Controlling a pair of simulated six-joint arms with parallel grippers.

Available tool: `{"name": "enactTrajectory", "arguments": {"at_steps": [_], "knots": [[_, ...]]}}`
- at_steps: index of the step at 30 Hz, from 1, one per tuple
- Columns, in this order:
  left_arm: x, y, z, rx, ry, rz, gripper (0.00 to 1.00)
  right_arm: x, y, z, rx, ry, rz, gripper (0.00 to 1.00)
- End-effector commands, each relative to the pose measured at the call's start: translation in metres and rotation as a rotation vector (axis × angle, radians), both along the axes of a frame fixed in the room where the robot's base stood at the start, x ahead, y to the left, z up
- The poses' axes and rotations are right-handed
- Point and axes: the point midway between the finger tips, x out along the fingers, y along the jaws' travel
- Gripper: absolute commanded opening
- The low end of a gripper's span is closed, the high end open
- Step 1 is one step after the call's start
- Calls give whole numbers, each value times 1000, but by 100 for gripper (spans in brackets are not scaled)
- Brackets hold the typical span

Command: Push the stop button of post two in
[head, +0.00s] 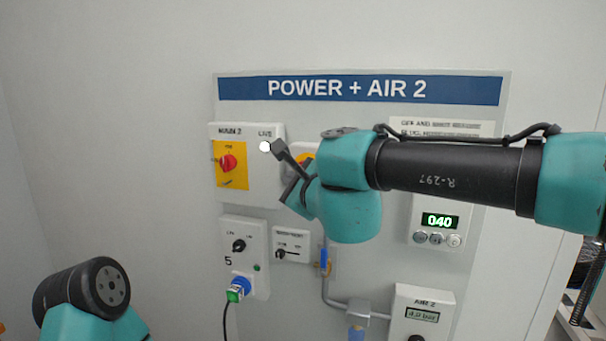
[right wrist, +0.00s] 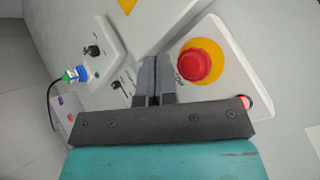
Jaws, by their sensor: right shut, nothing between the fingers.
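The stop button (right wrist: 197,65) is a red mushroom head on a yellow disc on a light box. It shows in full in the right wrist view and looks proud of its disc. In the head view my right arm covers most of it; a yellow sliver (head: 304,157) shows beside the arm. The sign reads POWER + AIR 2 (head: 346,88). My right gripper (right wrist: 156,62) is shut and empty. Its fingertips lie just left of the button in the wrist view, apart from it in the picture; their distance from the panel is unclear. My left gripper is out of view.
Left of the button is a red rotary switch (head: 228,163) on yellow, marked MAIN 2. Below are a socket box (head: 239,262) with a blue-green plug (head: 239,289) and cable, a pipe (head: 333,290) and a 040 display (head: 440,221). A small red round part (right wrist: 245,102) sits near the button.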

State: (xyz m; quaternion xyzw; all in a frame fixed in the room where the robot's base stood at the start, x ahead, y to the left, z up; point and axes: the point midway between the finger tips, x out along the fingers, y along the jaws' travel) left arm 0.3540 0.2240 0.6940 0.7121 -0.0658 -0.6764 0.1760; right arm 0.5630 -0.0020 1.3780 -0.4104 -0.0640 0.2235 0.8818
Motion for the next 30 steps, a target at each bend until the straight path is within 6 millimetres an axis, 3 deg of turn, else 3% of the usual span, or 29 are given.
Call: {"name": "enactTrajectory", "arguments": {"at_steps": [9, 27, 30], "knots": [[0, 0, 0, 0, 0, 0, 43, -20, 7, 0, 0, 0, 0, 0], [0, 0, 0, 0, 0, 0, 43, -20, 7, -1, -1, 0, -1, 0], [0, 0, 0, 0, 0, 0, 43, -17, 6, -8, -25, 1, -1, 0]]}}
